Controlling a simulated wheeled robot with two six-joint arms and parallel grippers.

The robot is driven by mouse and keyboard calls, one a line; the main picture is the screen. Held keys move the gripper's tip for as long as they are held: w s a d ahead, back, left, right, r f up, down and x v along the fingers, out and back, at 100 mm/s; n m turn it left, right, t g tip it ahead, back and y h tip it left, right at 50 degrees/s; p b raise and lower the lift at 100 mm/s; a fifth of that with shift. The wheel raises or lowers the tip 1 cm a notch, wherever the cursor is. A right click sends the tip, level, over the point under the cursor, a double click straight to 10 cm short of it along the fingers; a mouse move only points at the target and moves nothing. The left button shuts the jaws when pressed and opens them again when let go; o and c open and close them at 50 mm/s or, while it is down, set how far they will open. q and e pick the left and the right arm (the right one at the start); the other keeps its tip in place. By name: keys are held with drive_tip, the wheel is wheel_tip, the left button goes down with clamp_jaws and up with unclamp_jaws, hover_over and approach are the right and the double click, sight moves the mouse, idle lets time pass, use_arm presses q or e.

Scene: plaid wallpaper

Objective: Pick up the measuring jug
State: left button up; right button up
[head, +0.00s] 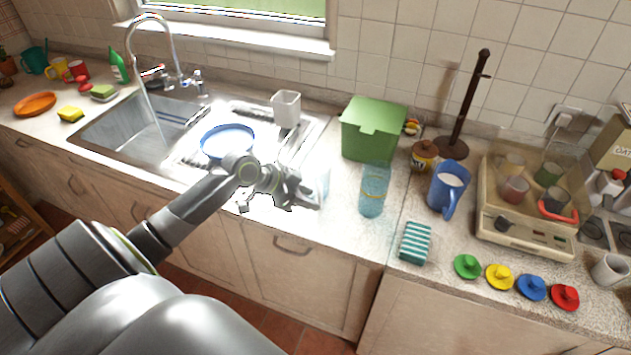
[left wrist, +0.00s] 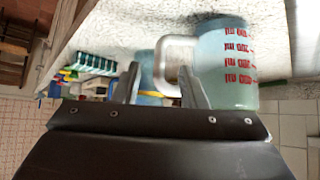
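The measuring jug (left wrist: 228,65) is clear bluish with red markings and a pale handle (left wrist: 170,65). It fills the upper right of the left wrist view. In the head view the jug (head: 323,180) is mostly hidden behind my left gripper (head: 300,192) on the counter. In the left wrist view my left gripper (left wrist: 160,88) has its fingers apart. My right gripper is in neither view.
A blue glass (head: 374,190) stands just right of the jug. A green bin (head: 370,130) is behind it. The sink (head: 130,128) with a blue-rimmed plate (head: 228,140) lies left. A striped sponge (head: 415,243) and blue pitcher (head: 447,188) are right. Free counter lies in front.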

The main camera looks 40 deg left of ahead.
sight(319, 200)
use_arm(q)
drive_tip(key=shift+w+d+f, duration=0.15)
drive_tip(key=shift+w+d, duration=0.1)
drive_tip(key=shift+w, duration=0.05)
drive_tip(key=p+x, duration=0.1)
drive_tip(key=x, duration=0.2)
drive_tip(key=shift+p, duration=0.35)
drive_tip(key=shift+w+d+f, duration=0.2)
drive_tip(key=shift+w+f, duration=0.1)
drive_tip(key=shift+f, duration=0.15)
clamp_jaws()
